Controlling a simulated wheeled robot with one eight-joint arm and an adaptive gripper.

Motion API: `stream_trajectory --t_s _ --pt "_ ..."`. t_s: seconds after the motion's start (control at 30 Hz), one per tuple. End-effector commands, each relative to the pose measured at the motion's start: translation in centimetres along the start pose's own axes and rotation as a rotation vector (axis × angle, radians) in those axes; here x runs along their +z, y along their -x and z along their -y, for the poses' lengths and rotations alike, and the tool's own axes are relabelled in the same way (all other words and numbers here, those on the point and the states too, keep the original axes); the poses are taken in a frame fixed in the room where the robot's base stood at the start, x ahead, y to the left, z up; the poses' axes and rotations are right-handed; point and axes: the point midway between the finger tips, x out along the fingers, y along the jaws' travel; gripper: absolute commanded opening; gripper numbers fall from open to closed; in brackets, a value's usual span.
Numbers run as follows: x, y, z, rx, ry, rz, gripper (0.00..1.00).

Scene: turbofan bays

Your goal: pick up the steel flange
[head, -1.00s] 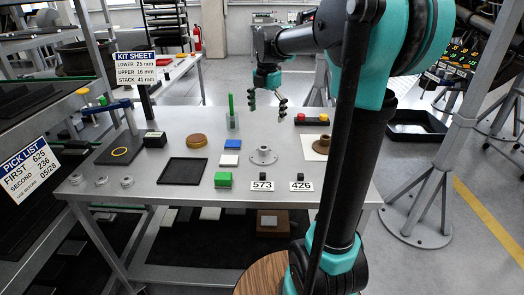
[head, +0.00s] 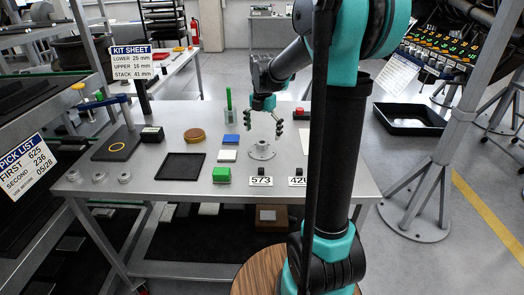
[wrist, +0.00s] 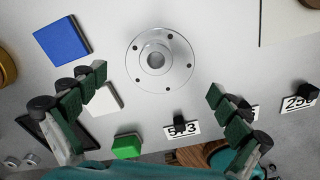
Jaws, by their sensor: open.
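The steel flange (head: 262,151) is a round grey disc with bolt holes and a raised hub, lying flat on the metal table (head: 200,122). In the wrist view the flange (wrist: 159,60) lies ahead of the fingers, hub facing the camera. My gripper (head: 262,124) is open and empty, pointing down just above the flange. In the wrist view its two green-padded fingers (wrist: 160,95) are wide apart, with the flange beyond and between their lines. A gap between fingers and flange seems to remain, but its height is hard to tell.
Near the flange are a blue block (head: 231,140), a white block (head: 228,155), a green block (head: 221,174) and a 573 label (head: 261,181) with a black piece. A black tray (head: 181,166) and brown disc (head: 195,135) stand left. My arm hides the table's right part.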

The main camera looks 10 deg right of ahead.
Motion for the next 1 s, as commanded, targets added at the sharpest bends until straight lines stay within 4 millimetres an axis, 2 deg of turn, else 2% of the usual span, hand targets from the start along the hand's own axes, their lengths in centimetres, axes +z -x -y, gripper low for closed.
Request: stream_trajectory --t_s 0.4,0.7,1.0 --pt "-0.2 -4.8 0.1 0.0 0.0 0.0 1.0" --pt "-0.2 -5.3 0.1 0.0 0.0 0.0 1.0" --pt "-0.2 -5.2 0.1 0.0 0.0 0.0 0.64"
